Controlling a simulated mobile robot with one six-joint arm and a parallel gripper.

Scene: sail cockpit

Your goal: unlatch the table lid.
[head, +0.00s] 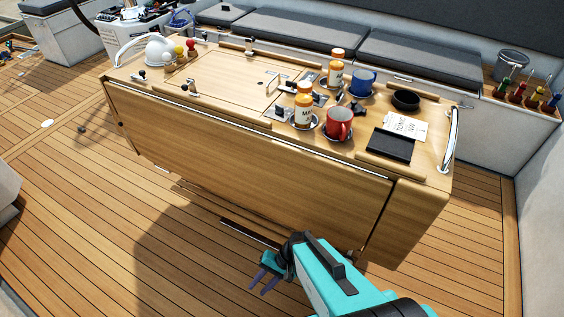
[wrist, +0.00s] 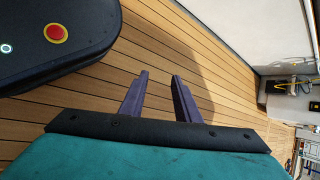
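The cockpit table (head: 240,140) stands in the middle of the head view, with its side leaf hanging down. A flat wooden lid (head: 222,80) lies shut in the left half of its top. Small metal fittings sit around the lid, one at its front left edge (head: 190,88) and one at its right side (head: 285,87); I cannot tell which is the latch. My gripper (head: 265,272) is low in front of the table, over the deck, well away from the lid. Its two fingers (wrist: 160,95) stand apart and empty in the wrist view.
On the table's right half are pill bottles (head: 303,105), a red mug (head: 339,123), a blue mug (head: 362,82), a black bowl (head: 405,100) and a black tablet (head: 391,145). A white kettle (head: 160,50) stands at the left end. Cushioned benches (head: 420,55) lie behind.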

